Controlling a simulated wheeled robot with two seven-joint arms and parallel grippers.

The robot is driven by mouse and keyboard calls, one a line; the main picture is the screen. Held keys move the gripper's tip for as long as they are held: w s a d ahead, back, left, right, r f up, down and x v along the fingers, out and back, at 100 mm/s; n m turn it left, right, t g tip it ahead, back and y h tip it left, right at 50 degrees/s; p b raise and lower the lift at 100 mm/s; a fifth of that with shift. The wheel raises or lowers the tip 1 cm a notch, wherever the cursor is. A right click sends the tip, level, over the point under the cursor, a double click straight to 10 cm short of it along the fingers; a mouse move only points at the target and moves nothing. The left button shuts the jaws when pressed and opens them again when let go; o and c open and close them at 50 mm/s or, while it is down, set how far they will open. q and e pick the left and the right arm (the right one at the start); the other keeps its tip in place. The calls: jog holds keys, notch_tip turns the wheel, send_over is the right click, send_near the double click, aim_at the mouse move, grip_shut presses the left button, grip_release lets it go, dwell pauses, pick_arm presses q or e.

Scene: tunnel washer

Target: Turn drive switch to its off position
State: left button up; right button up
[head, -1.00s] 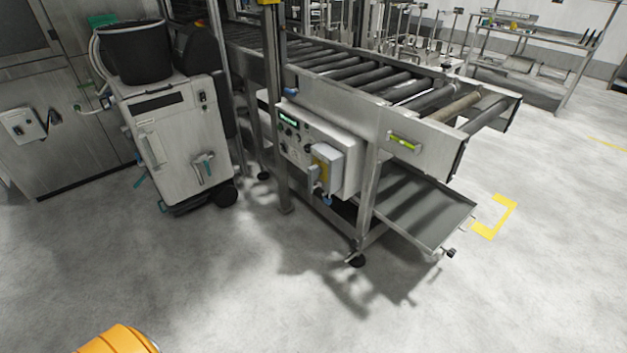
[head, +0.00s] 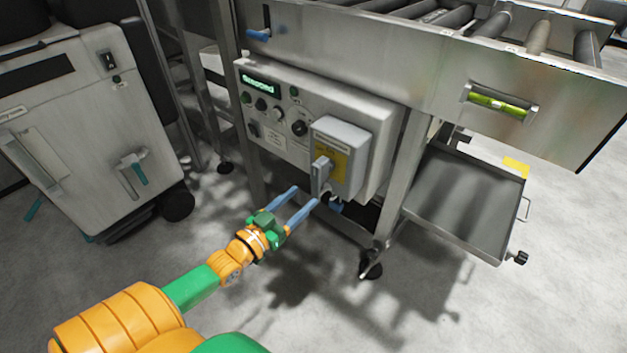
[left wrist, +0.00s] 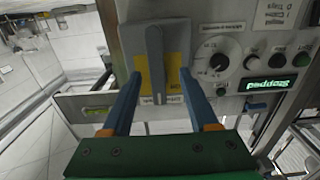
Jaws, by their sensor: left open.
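The drive switch appears to be the grey lever handle (head: 321,174) on the front of a grey box (head: 342,132) with a yellow plate, mounted on the control panel. In the left wrist view, which is upside down, the handle (left wrist: 155,62) stands lengthwise over the yellow plate, between my fingers. My left gripper (head: 306,195) is open and empty, its two blue fingers just below and in front of the handle. It also shows in the left wrist view (left wrist: 160,76). Whether a fingertip touches the box is unclear. My right gripper is not in view.
The control panel (head: 270,134) has knobs, buttons and a green display (head: 260,86) reading "Stopped". A conveyor frame (head: 440,75) overhangs it. A table leg (head: 398,180) and a metal tray (head: 465,200) stand right. A grey cabinet (head: 85,120) is left. The front floor is clear.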

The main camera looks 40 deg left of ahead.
aim_at(314, 189)
pick_arm(q)
jog(key=w, duration=0.2)
jog(key=w+d+b, duration=0.1)
jog(key=w, duration=0.2)
jog(key=shift+w, duration=0.15)
jog(key=shift+w+r, duration=0.1)
jog(key=shift+w, duration=0.2)
grip_shut()
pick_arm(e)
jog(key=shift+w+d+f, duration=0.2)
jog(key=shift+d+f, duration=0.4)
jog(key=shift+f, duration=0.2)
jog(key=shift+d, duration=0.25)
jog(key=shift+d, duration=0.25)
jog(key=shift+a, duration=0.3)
